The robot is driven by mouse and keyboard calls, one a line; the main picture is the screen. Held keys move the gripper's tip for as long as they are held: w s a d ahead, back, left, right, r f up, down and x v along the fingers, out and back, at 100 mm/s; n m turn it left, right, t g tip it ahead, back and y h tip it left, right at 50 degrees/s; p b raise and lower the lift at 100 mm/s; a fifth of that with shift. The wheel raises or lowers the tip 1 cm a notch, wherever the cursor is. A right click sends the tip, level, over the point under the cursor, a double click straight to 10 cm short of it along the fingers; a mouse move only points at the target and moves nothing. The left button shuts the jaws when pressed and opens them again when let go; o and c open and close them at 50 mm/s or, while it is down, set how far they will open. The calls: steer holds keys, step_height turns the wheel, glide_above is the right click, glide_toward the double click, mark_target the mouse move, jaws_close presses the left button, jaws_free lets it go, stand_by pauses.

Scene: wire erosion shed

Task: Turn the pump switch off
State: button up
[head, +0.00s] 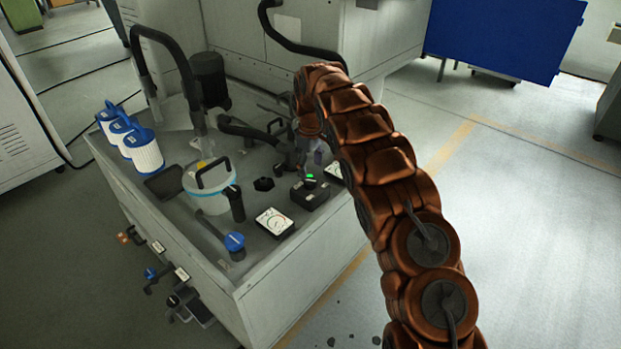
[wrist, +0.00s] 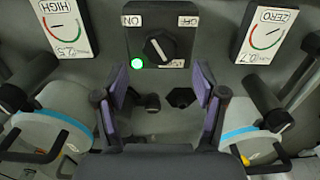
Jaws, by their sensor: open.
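The pump switch is a black box (wrist: 160,30) with a round dark knob (wrist: 159,47), at the top centre of the wrist view. Its ON and OFF labels appear upside down, ON at left and OFF at right. A green lamp (wrist: 137,64) is lit on the ON side. The knob has a white pointer line, slanted; which label it marks is hard to tell. In the head view the box (head: 310,196) sits on the tank top. My gripper (wrist: 162,92) is open and empty, its purple-lined fingers short of the knob, one to each side in the picture.
Two gauges flank the box: one marked HIGH (wrist: 65,28), one marked ZERO (wrist: 271,30). White canisters with blue bands (wrist: 40,125) stand at both lower sides of the wrist view. Blue-topped filters (head: 146,152) and a black hose (head: 165,45) crowd the tank's left side.

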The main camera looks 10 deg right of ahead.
mark_target(310, 180)
step_height(310, 180, down, 5)
steer(key=shift+f, duration=0.1)
stand_by(0.3)
steer(key=c, duration=1.1)
steer(key=shift+c, duration=0.2)
steer(key=shift+m, duration=0.3)
steer(key=m+b, duration=0.1)
steer(key=m, duration=0.4)
steer(key=shift+m, duration=0.3)
steer(key=m+b, duration=0.1)
steer(key=m, duration=0.4)
steer(key=shift+m, duration=0.3)
